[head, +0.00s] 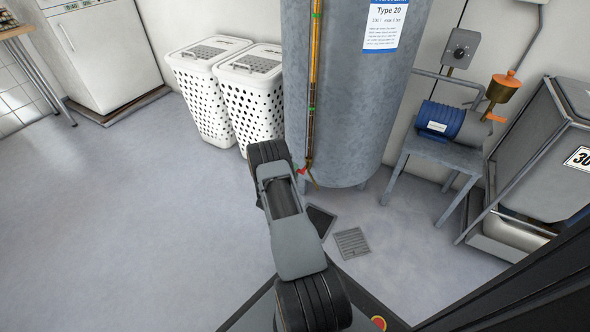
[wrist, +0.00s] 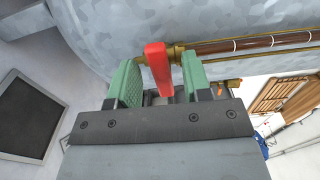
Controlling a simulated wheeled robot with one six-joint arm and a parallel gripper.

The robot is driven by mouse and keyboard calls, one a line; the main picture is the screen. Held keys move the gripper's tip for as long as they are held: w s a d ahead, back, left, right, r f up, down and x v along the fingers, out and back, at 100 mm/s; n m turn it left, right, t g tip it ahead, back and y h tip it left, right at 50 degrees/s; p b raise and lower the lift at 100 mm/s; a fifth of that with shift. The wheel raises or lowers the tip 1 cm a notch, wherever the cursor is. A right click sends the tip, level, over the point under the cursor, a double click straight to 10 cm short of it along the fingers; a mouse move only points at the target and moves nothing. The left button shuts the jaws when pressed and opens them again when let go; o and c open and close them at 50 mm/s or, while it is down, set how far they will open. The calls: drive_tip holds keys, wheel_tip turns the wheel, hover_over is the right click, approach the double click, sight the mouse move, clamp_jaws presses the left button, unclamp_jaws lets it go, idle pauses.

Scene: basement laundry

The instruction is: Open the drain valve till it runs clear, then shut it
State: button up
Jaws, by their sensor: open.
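The drain valve's red lever (wrist: 158,68) sits on a brass fitting at the foot of the grey tank (wrist: 230,38). In the wrist view the lever stands between the two green fingers of my gripper (wrist: 160,62). The fingers are apart, with a gap showing on each side of the lever. In the head view a bit of the red lever (head: 302,171) shows beside the brass pipe at the bottom of the tank (head: 350,110). My arm hides most of the gripper there. I cannot see any water running.
A blue pump (head: 440,122) on a grey stand (head: 440,152) is at right. The left floor is clear.

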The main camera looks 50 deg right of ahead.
drive_tip(key=p+v, duration=0.3)
drive_tip(key=v, duration=0.9)
drive_tip(key=shift+a, duration=0.1)
drive_tip(key=w+a+r+n+t+y+p, duration=0.2)
drive_tip(key=w+a+r+n+y+p, duration=0.25)
drive_tip(key=r, duration=0.65)
drive_tip(key=w+a+r+n+t+y+p, duration=0.2)
drive_tip(key=w+a+r+n+y+p, duration=0.15)
drive_tip(key=r+p, duration=0.45)
drive_tip(key=w+a+r+n+t+y+p, duration=0.25)
drive_tip(key=w+r+p, duration=0.2)
drive_tip(key=r, duration=0.85)
drive_tip(key=s+a+r+n+g+y+p, duration=0.15)
drive_tip(key=s+a+r+n+p, duration=0.3)
drive_tip(key=r, duration=0.45)
drive_tip(key=s+a+r+n+g+y+p, duration=0.1)
drive_tip(key=s+a+r+n+y+p, duration=0.3)
drive_tip(key=r, duration=0.5)
drive_tip(key=s+a+r+n+g+y+p, duration=0.1)
drive_tip(key=s+a+r+n+y+p, duration=0.1)
drive_tip(key=a+r+n+p, duration=0.35)
drive_tip(key=s+a+r+n+g+p, duration=0.1)
drive_tip(key=s+r+n+g+p, duration=0.2)
drive_tip(key=s+r+n+p, duration=0.3)
drive_tip(key=s+r+n, duration=0.3)
drive_tip(key=s+r, duration=0.4)
drive_tip(key=s, duration=0.3)
drive_tip(key=shift+a+r+g+h, duration=0.2)
drive_tip(key=shift+a+g+h, duration=0.1)
drive_tip(key=shift+a+g, duration=0.1)
